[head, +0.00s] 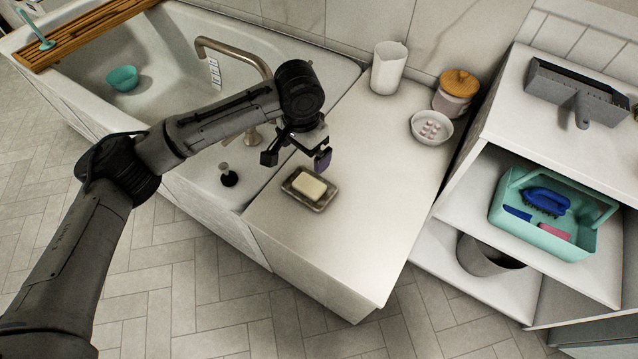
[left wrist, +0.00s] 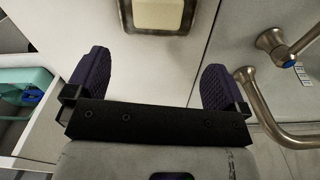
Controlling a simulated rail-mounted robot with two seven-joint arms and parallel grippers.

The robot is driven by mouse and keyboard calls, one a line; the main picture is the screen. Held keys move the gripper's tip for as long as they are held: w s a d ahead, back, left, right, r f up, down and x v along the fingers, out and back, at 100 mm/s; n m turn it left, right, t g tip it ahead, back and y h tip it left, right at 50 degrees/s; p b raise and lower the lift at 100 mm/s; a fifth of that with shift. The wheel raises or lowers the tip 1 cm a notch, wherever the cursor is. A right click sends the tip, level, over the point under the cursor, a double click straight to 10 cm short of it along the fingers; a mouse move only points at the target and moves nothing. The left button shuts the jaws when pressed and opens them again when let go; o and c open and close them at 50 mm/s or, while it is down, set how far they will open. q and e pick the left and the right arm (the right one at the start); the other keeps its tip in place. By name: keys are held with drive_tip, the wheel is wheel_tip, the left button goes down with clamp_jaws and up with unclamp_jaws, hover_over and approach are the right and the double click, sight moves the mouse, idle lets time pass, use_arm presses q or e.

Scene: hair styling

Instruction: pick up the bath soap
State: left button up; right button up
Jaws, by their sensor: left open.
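The bath soap (head: 309,185) is a pale cream bar lying in a brown soap dish (head: 322,204) on the white counter beside the bathtub. My left gripper (head: 296,160) is open and empty, above and just behind the dish in the head view. In the left wrist view, the soap (left wrist: 158,14) shows at the top edge, partly cut off, in its dish (left wrist: 190,20). The two purple finger pads of my left gripper (left wrist: 155,80) are spread wide with nothing between them. My right gripper is not in view.
A bronze tap (head: 235,55) stands at the tub edge close to my left gripper. A white cup (head: 388,68), a wooden-lidded jar (head: 456,92) and a small bowl (head: 431,128) stand at the counter's back. The counter's front is clear. A teal caddy (head: 565,245) sits on the right shelf.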

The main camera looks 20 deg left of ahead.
use_arm(q)
drive_tip(key=n+b, duration=0.1)
drive_tip(key=b, duration=0.1)
hover_over(308, 185)
drive_tip(key=f, duration=0.8)
drive_tip(key=shift+s+a+f, duration=0.2)
drive_tip(key=shift+f, duration=0.15)
drive_tip(key=f, duration=0.2)
drive_tip(key=f+b, duration=0.1)
drive_tip(key=f, duration=0.1)
drive_tip(key=shift+w+d+f, duration=0.1)
drive_tip(key=shift+w+d, duration=0.1)
drive_tip(key=shift+f, duration=0.5)
drive_tip(key=c, duration=0.7)
